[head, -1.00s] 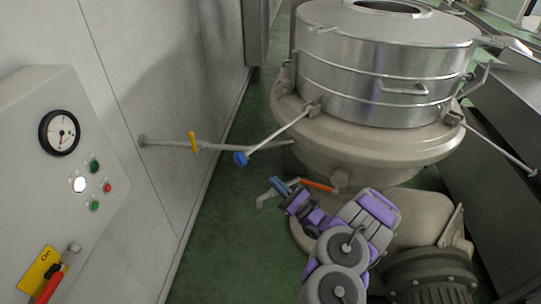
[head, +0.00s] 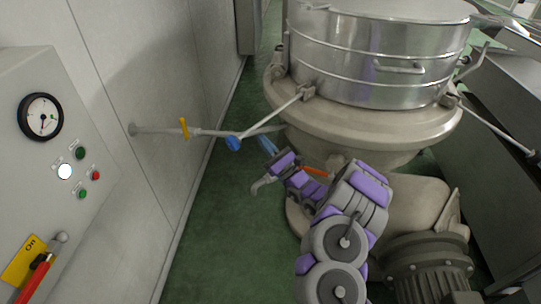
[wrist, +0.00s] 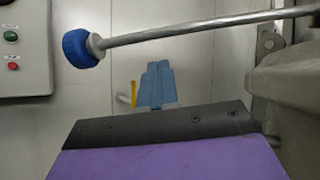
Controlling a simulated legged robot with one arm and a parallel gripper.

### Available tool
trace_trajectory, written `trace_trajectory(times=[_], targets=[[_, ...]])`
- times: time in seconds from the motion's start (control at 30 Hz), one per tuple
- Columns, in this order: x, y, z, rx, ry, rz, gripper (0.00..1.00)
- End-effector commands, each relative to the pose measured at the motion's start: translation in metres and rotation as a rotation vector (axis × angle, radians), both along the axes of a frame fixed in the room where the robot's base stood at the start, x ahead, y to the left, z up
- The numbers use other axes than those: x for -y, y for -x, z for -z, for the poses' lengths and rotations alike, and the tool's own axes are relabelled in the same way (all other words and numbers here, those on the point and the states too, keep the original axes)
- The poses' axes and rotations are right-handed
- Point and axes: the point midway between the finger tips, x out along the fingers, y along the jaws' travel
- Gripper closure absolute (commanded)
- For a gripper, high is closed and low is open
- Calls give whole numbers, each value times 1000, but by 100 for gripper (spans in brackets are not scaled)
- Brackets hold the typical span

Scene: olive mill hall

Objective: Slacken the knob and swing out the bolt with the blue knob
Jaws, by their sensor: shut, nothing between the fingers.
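The bolt (head: 272,119) is a thin metal rod. It slants down and left from a bracket on the vessel's rim, standing out from the wall, to the blue knob (head: 233,143) at its free end. The wrist view shows the blue knob (wrist: 78,48) at upper left and the bolt (wrist: 190,30) running right from it. My gripper (head: 266,143) has blue fingers, just right of the knob and below the rod in the head view. In the wrist view my gripper (wrist: 155,84) is shut and empty, apart from knob and rod in the picture.
A wall pipe with a yellow lever (head: 184,129) passes behind the knob. An orange handle (head: 315,171) is below the vessel (head: 375,75). A control panel (head: 55,160) stands at left, a motor (head: 430,275) at lower right. Green floor (head: 215,235) is open at lower left.

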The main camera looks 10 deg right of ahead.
Motion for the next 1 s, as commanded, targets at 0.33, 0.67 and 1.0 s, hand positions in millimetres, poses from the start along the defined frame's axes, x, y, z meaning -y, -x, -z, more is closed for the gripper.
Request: trace_trajectory(times=[0.33, 0.67, 1.0], targets=[[-6, -2, -21, -2, 0, -3, 100], [-6, -2, -22, -1, 1, -2, 100], [-11, 1, -47, -35, -71, -2, 100]])
